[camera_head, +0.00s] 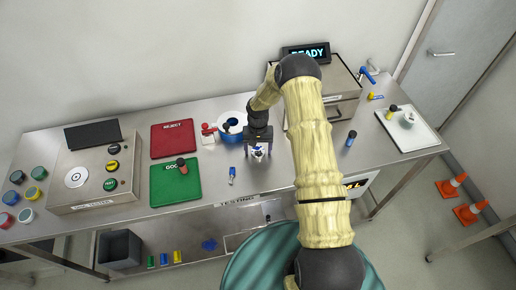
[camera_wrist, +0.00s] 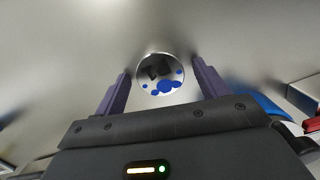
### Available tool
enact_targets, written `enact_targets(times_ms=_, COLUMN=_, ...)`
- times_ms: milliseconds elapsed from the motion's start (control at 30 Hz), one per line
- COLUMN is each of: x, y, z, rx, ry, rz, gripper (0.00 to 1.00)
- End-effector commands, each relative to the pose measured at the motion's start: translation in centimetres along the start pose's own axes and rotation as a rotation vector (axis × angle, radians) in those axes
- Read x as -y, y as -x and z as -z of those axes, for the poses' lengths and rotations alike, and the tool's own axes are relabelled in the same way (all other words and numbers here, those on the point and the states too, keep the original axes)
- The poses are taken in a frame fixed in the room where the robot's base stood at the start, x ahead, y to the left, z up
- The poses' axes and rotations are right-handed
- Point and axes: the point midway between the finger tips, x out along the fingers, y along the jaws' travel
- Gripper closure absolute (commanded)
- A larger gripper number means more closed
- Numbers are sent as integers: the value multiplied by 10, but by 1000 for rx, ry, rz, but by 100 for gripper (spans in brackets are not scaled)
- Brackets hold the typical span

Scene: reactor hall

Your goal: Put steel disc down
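The steel disc (camera_wrist: 160,75) is round and shiny, with several blue spots on its face, and lies between the fingertips of my gripper (camera_wrist: 161,76) in the wrist view. A narrow gap shows between the disc and each finger, so the gripper looks open around it.
Left of my gripper are a blue-rimmed round dish (camera_head: 232,136), a small blue item (camera_head: 232,176), a red REJECT mat (camera_head: 173,139) and a green GOOD mat (camera_head: 161,190). A tester box (camera_head: 92,184) stands further left. A metal cabinet (camera_head: 340,88) and a white tray (camera_head: 421,137) are right.

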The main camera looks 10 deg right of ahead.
Motion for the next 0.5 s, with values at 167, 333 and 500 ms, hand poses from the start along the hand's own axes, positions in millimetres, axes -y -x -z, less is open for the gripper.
enact_targets(times_ms=167, x=0, y=2, z=0, rx=0, ry=0, rz=0, gripper=27)
enact_targets(times_ms=333, x=0, y=12, z=1, rx=-4, ry=-1, rz=0, gripper=27)
enact_targets(times_ms=500, x=0, y=36, z=1, rx=-4, ry=0, rz=0, gripper=27)
